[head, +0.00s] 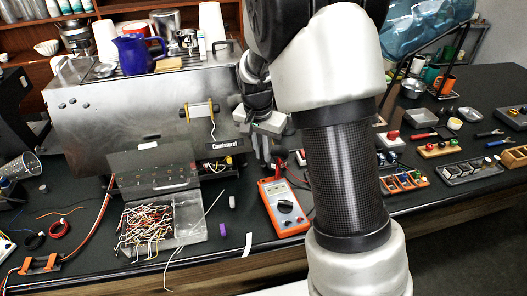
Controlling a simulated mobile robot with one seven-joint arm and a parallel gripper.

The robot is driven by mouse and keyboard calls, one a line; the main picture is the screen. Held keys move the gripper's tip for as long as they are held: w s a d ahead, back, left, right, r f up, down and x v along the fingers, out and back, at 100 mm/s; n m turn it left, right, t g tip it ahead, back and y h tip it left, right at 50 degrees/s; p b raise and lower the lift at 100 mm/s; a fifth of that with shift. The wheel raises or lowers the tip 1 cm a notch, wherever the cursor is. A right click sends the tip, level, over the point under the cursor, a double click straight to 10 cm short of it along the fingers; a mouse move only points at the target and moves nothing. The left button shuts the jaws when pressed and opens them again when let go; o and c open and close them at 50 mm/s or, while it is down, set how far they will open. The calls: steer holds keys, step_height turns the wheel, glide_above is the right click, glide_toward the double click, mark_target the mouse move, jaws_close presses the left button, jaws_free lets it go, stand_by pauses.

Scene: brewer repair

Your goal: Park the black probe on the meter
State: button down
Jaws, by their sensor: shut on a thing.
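The meter (285,206) is an orange multimeter with a grey face and a dark dial, lying on the dark bench in front of the brewer. My gripper (265,152) points down just behind the meter's far end, in front of the brewer's right side. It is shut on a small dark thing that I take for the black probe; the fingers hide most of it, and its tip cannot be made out. A red bit (279,164) shows beside the fingers at the meter's top end. My arm covers the bench right of the meter.
The steel brewer (140,110) stands behind, with a blue jug (138,52) on top. A tray of tangled wires (148,225) lies left of the meter. Parts trays (402,182) and tools fill the right bench. A white strip (247,245) lies near the front edge.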

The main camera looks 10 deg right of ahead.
mark_target(263, 165)
steer(key=shift+f+b, duration=1.75)
steer(key=shift+f, duration=1.05)
steer(key=shift+f+b, duration=0.65)
steer(key=shift+f, duration=0.1)
steer(key=c, duration=1.7)
jaws_free()
steer(key=r, duration=0.5)
steer(key=s+a+r, duration=0.1)
steer(key=r, duration=0.5)
steer(key=s+r+p, duration=0.1)
steer(key=r, duration=0.5)
steer(key=shift+a+r, duration=0.15)
steer(key=shift+a, duration=0.15)
